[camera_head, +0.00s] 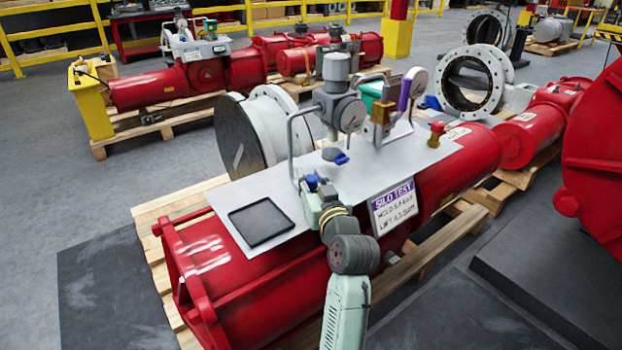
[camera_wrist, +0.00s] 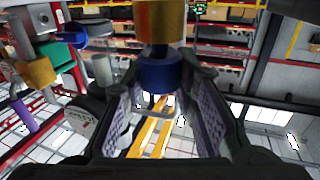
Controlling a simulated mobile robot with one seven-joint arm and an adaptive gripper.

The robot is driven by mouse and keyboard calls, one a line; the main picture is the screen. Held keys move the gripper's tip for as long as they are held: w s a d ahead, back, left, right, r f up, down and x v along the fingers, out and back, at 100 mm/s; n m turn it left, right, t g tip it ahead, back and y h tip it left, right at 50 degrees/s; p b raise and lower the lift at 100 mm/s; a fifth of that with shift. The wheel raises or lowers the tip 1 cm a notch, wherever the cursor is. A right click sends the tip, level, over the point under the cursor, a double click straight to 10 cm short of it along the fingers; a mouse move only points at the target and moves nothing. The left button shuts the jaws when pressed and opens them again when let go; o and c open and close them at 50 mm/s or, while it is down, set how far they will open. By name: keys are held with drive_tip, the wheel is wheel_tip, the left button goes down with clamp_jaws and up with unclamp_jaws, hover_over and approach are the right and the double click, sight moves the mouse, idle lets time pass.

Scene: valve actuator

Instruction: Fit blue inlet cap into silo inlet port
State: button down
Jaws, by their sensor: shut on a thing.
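My gripper (camera_head: 314,191) is above the front half of the grey panel on the red actuator, right of the black tray. Its fingers (camera_wrist: 163,105) are shut on the blue inlet cap (camera_wrist: 160,73), which sits between the tips. In the head view the blue cap (camera_head: 311,182) shows as a small spot at the gripper's end. A brass-coloured cylinder (camera_wrist: 161,20) lines up against the cap in the wrist view; I cannot tell whether it is joined to it. I cannot make out the silo inlet port in either view.
The grey panel (camera_head: 285,190) carries a black tray (camera_head: 261,222), a grey regulator with gauge (camera_head: 343,108), a brass block (camera_head: 381,113) and a red knob (camera_head: 436,130). A SILO TEST sign (camera_head: 396,206) hangs on the near side. A bent pipe (camera_head: 291,140) rises close behind my gripper.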

drive_tip(key=shift+f+b, duration=0.45)
drive_tip(key=shift+f, duration=0.15)
drive_tip(key=c, duration=1.2)
unclamp_jaws()
drive_tip(key=shift+r, duration=0.1)
